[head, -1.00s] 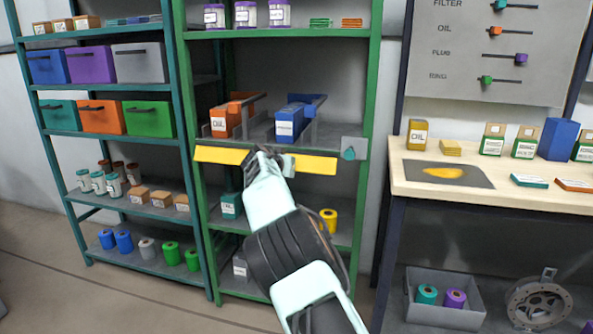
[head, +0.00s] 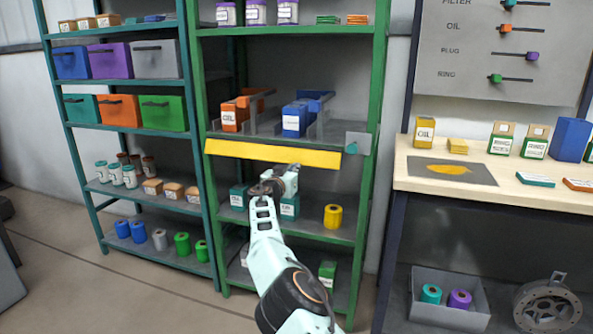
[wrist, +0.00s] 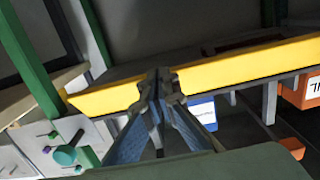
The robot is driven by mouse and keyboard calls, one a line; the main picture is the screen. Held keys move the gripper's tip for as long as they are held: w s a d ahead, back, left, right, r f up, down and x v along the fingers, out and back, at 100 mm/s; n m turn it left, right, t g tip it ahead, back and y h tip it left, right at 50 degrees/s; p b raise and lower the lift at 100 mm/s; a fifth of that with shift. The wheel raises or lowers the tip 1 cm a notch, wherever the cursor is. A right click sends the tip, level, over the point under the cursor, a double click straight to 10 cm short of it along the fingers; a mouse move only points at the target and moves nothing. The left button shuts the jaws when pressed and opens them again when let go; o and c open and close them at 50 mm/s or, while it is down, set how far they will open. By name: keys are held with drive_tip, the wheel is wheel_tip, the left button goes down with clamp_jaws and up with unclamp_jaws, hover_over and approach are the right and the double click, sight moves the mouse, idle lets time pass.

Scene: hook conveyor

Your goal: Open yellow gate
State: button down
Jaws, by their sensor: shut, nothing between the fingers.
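The yellow gate (head: 272,154) is a long flat bar across the front of a shelf on the green rack. It spans the shelf's width, with orange and blue boxes behind it. It also shows as a yellow bar in the wrist view (wrist: 240,66). My gripper (wrist: 160,80) has its fingers together and empty, with their tips overlapping the bar in that view; contact cannot be told. In the head view my arm's end is just below the bar, and the fingers are hard to make out. A teal knob (head: 351,148) on a grey plate sits at the bar's right end.
An orange oil box (head: 229,118) and a blue box (head: 294,120) stand behind the bar. Teal boxes and a yellow roll (head: 333,216) stand on the shelf below, near my arm. A workbench (head: 410,168) is at the right.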

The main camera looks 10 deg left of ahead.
drive_tip(key=shift+w+f+t+b, duration=0.35)
drive_tip(key=shift+t+b, duration=0.1)
drive_tip(key=shift+t, duration=0.15)
idle(0.7)
